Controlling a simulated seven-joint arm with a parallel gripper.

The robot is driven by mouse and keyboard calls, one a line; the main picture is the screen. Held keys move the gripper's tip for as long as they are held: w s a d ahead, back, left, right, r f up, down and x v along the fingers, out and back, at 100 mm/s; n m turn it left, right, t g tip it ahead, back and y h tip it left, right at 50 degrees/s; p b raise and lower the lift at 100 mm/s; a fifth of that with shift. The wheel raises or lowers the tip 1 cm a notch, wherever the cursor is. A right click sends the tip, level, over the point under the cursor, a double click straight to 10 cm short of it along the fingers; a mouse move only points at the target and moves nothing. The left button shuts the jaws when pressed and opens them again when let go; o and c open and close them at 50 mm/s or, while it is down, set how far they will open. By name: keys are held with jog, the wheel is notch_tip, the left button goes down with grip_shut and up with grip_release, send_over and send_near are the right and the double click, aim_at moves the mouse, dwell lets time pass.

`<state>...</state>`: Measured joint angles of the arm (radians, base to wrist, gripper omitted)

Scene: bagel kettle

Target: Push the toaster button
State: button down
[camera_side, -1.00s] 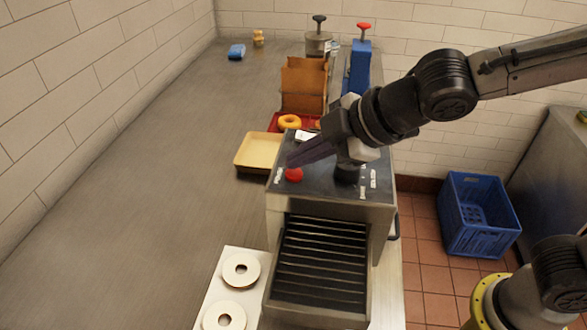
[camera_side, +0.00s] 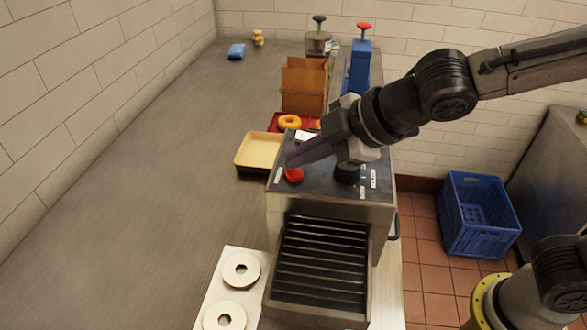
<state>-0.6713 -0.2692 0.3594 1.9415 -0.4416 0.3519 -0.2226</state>
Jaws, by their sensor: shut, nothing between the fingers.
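The toaster (camera_side: 331,217) is a steel box with a dark top and a wire rack sloping out of its front. A red button (camera_side: 294,175) sits at the front left of its top. A black knob (camera_side: 347,174) is at the front right of the top, partly under my gripper. My gripper (camera_side: 290,163) is shut and empty. Its dark fingertips are right above and behind the red button; I cannot tell whether they touch it.
Two pale rings (camera_side: 241,269) lie on a white board left of the rack. A yellow tray (camera_side: 259,152), an orange bagel (camera_side: 289,121) and a brown upright box (camera_side: 304,86) stand behind the toaster. The counter (camera_side: 150,200) at left is clear. A blue crate (camera_side: 482,215) is on the floor.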

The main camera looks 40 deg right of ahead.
aim_at(302, 175)
jog(key=shift+f, duration=0.15)
jog(key=shift+f, duration=0.3)
dwell(0.5)
jog(key=shift+r, duration=0.4)
jog(key=shift+r, duration=3.05)
jog(key=shift+d, duration=0.1)
